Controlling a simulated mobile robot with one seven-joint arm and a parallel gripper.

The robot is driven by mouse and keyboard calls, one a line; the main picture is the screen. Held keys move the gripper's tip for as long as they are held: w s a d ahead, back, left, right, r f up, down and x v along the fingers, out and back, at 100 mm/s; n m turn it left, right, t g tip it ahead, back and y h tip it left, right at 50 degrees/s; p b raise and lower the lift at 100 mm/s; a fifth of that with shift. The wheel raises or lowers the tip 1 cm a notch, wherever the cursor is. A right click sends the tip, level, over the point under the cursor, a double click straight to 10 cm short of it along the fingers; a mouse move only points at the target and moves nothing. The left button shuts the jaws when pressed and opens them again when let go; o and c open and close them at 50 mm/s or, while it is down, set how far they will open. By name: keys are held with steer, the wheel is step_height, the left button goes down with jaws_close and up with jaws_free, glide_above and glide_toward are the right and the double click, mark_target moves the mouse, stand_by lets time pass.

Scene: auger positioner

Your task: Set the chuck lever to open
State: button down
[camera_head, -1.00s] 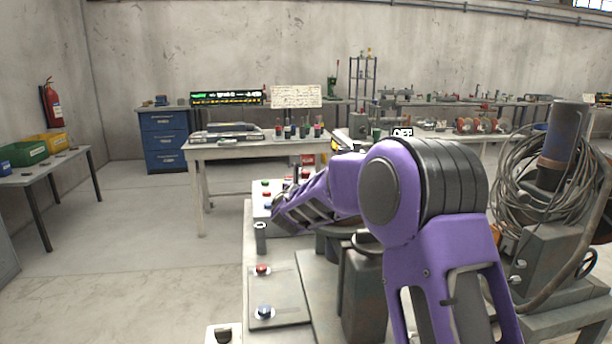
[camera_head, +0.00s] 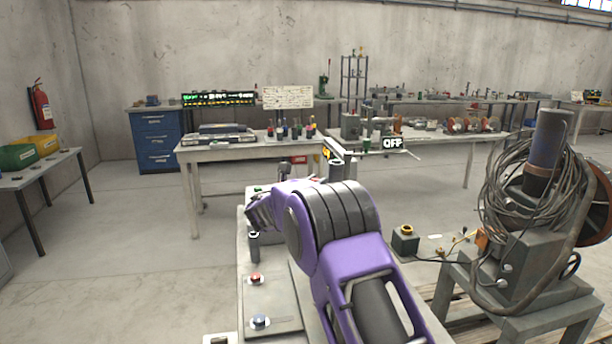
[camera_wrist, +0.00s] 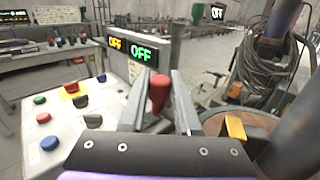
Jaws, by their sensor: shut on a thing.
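In the wrist view, a red upright handle (camera_wrist: 159,92), which looks like the chuck lever, stands between the two grey fingers of my gripper (camera_wrist: 160,82). My gripper is shut on it. The base of the lever is hidden by the fingers and the gripper body. In the head view my purple arm hides my gripper and the lever.
A button panel (camera_wrist: 60,118) with several coloured buttons lies left of my gripper. A machine with coiled cable (camera_head: 528,190) stands at the right. A yellow part (camera_wrist: 235,128) is close to my gripper's right side. Open floor (camera_head: 130,235) lies at the left.

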steer(key=d+m+g+h+p, duration=0.2)
steer(key=shift+w+d+r+h, duration=0.15)
steer(key=shift+w+r+h, duration=0.05)
steer(key=shift+w+h, duration=0.2)
steer(key=shift+d+f+m+g+h+p, duration=0.15)
steer(key=shift+d+m+g+h+p, duration=0.65)
steer(key=shift+d+m+g, duration=0.15)
steer(key=c, duration=0.6)
jaws_free()
steer(key=v, duration=1.7)
steer(key=shift+s+a+b, duration=0.1)
steer(key=shift+a+b, duration=0.05)
steer(key=shift+b, duration=0.15)
